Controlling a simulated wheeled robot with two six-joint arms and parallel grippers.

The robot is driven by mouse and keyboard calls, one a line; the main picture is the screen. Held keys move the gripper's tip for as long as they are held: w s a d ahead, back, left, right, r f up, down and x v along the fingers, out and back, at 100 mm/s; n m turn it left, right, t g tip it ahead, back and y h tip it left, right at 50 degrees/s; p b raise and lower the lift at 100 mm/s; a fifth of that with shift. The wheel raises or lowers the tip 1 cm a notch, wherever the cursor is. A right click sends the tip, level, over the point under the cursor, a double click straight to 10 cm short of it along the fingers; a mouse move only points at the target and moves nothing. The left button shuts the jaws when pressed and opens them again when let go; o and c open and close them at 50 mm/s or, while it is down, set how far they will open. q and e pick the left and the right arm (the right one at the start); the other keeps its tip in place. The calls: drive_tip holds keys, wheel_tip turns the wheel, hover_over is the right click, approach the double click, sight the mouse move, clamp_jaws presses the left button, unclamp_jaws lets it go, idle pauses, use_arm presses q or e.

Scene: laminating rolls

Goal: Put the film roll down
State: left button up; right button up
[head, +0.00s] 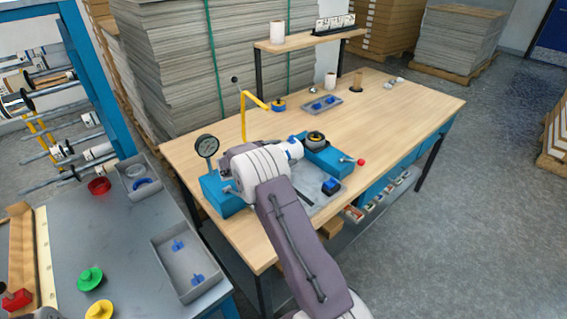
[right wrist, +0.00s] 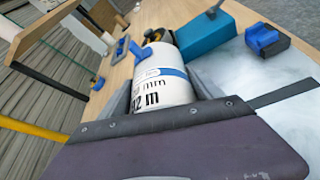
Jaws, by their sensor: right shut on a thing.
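The film roll (head: 293,149) is white with a blue band and black print. It shows larger in the right wrist view (right wrist: 158,84), between the two grey fingers. My right gripper (head: 284,152) is shut on it and holds it over the teal fixture (head: 222,197) on the wooden bench, close to the fixture's right block (head: 326,156). The wrist and arm hide much of the fixture's middle, and I cannot tell whether the roll touches the fixture. My left gripper is not in view.
A dial gauge (head: 207,146) stands at the fixture's left, and a yellow bent arm (head: 244,115) rises behind. A blue-black block (head: 331,186) lies on the plate in front. A grey tray (head: 320,107) stands farther back. The bench's right side (head: 410,105) is mostly clear.

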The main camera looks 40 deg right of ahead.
drive_tip(key=shift+f, duration=2)
drive_tip(key=shift+f+b, duration=0.1)
drive_tip(key=shift+b, duration=0.2)
drive_tip(key=o, duration=1.7)
drive_tip(key=shift+o, duration=0.2)
